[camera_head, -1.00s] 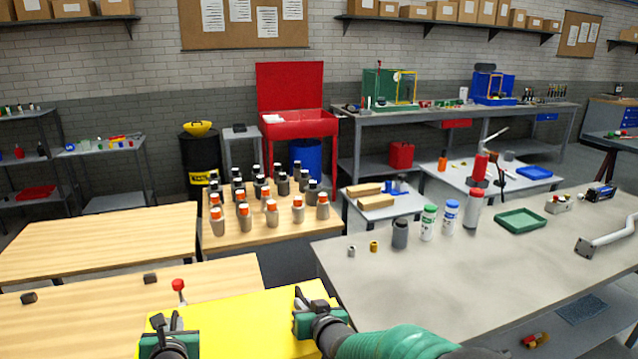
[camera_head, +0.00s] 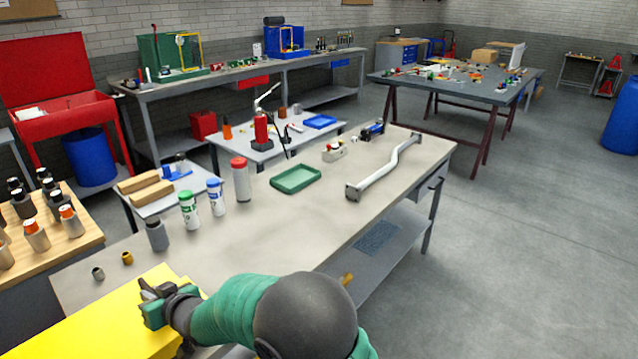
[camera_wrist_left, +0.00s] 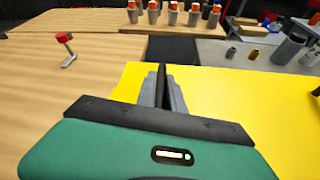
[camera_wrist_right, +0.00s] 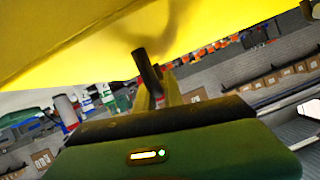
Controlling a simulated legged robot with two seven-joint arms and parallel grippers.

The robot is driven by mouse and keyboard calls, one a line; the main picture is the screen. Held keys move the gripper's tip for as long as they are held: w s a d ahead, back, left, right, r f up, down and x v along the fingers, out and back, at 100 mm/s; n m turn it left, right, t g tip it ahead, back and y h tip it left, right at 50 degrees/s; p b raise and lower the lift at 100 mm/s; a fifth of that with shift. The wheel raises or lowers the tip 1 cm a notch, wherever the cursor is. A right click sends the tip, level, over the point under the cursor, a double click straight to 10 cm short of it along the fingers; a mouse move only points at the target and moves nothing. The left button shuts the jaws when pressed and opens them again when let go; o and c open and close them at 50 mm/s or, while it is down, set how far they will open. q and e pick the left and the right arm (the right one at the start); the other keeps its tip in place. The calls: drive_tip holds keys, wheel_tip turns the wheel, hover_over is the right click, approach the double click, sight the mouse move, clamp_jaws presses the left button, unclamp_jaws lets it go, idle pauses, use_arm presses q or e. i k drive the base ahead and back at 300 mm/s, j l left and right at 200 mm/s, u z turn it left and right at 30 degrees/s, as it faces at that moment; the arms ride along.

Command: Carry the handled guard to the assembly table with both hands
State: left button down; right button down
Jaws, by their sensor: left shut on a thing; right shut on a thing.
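The guard (camera_head: 95,325) is a flat yellow panel at the lower left of the head view, partly cut off. My right gripper (camera_head: 152,289) is at its right end. In the right wrist view this gripper (camera_wrist_right: 155,90) is shut on a dark handle (camera_wrist_right: 146,68) under the yellow surface. In the left wrist view my left gripper (camera_wrist_left: 164,92) is shut on another dark upright handle above the yellow panel (camera_wrist_left: 225,100). The left gripper is outside the head view. A grey-topped table (camera_head: 265,225) lies just beyond the guard; I cannot tell which table is the assembly table.
Bottles, a green tray (camera_head: 296,179) and a bent grey bar (camera_head: 385,167) stand on the grey table. A dark-topped table (camera_head: 455,85) with dark red legs is farther back. Open floor (camera_head: 540,220) lies to the right. A wooden table (camera_wrist_left: 60,100) is left of the guard.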

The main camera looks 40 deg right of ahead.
sight(242, 261)
drive_tip(key=i+l, duration=0.1)
drive_tip(key=l, duration=0.6)
drive_tip(key=i+l, duration=0.1)
drive_tip(key=l, duration=0.6)
drive_tip(key=i+l, duration=0.1)
drive_tip(key=l, duration=0.65)
